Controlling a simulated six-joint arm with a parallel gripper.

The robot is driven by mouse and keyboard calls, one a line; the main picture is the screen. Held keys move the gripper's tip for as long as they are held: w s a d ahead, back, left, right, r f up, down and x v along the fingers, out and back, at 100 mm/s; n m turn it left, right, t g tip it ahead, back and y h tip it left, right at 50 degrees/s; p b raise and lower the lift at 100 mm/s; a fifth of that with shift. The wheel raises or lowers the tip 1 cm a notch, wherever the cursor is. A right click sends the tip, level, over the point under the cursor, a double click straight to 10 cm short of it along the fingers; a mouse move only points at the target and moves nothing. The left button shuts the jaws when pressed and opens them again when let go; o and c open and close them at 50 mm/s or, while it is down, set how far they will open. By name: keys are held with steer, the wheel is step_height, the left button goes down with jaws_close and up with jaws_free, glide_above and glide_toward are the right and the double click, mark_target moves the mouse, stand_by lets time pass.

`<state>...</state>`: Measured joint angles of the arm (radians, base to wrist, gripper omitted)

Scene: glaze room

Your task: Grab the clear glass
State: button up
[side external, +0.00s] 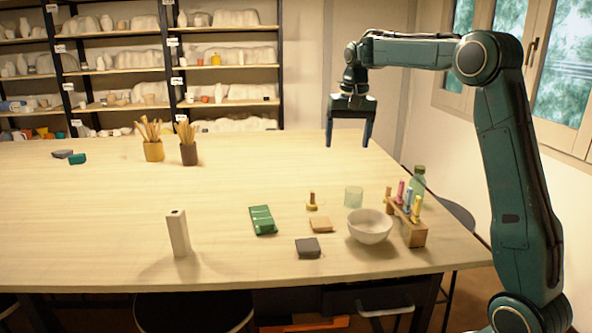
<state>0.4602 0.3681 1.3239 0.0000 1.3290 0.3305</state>
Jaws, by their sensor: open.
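The clear glass (354,197) stands on the wooden table, a short greenish see-through tumbler just behind the white bowl. The bowl's rim comes close to its lower edge; I cannot tell if they touch. My gripper (348,143) is open and empty, with its two fingers pointing down. It hangs well above the table, higher in the picture than the glass.
Close around the glass are the white bowl (369,228), a wooden rack (413,235) with colored tubes, a green bottle (418,182), a brass stamp-like piece (312,203) and a tan block (321,225). A green box (262,220), dark block (308,248) and white upright block (178,233) stand left.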

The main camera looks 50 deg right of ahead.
steer(key=w+d+f+m+g, duration=0.1)
steer(key=w+d+f+m, duration=0.2)
steer(key=d+f, duration=0.4)
steer(key=d, duration=0.4)
steer(key=shift+f+y, duration=0.25)
steer(key=shift+y, duration=0.05)
steer(key=shift+d+f, duration=0.1)
glide_above(354, 192)
steer(key=s+a, duration=0.1)
steer(key=a, duration=0.1)
steer(key=shift+a+f, duration=0.1)
steer(key=shift+f, duration=4.1)
steer(key=shift+f, duration=2.6)
steer(key=c, duration=1.2)
steer(key=shift+o, duration=0.2)
